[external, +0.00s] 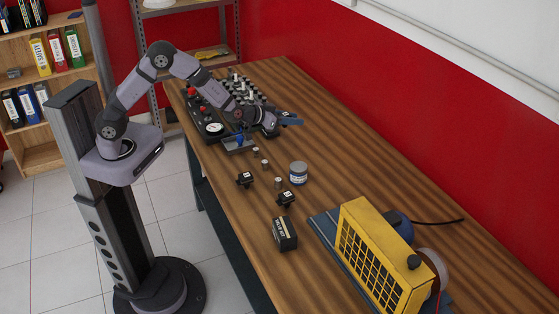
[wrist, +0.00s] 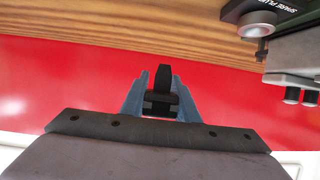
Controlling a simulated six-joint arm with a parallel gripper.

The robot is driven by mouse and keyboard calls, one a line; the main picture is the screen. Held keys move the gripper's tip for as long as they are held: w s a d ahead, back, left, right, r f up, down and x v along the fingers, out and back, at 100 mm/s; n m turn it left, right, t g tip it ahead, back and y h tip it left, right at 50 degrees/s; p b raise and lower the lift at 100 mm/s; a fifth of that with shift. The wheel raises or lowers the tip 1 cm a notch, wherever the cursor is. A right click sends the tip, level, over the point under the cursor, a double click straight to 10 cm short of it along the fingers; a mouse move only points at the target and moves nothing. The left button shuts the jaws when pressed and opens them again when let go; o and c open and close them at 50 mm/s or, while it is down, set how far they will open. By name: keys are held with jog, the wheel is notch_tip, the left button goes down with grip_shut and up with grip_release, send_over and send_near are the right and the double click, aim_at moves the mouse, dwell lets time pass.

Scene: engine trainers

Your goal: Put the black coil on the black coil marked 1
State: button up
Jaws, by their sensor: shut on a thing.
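My gripper (external: 288,121) is at the far part of the table, above the surface beside the black panel, with its blue fingers pointing right toward the red wall. In the wrist view its fingers (wrist: 161,98) are shut on a dark black piece, the black coil (wrist: 161,77), seen from behind and partly hidden by the fingers. Two small black coils with white labels stand on the table: one at the left (external: 245,178) and one nearer the camera (external: 286,198). The label digits are too small to read surely.
A black panel (external: 212,127) with a gauge and knobs stands at the far left of the table (external: 350,160). Small metal pieces (external: 264,164), a grey-blue can (external: 298,173), a black box (external: 284,233) and a yellow radiator (external: 375,255) stand nearer. The table's right side by the wall is mostly clear.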

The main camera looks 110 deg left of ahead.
jog(key=shift+r, duration=0.75)
jog(key=shift+d, duration=0.1)
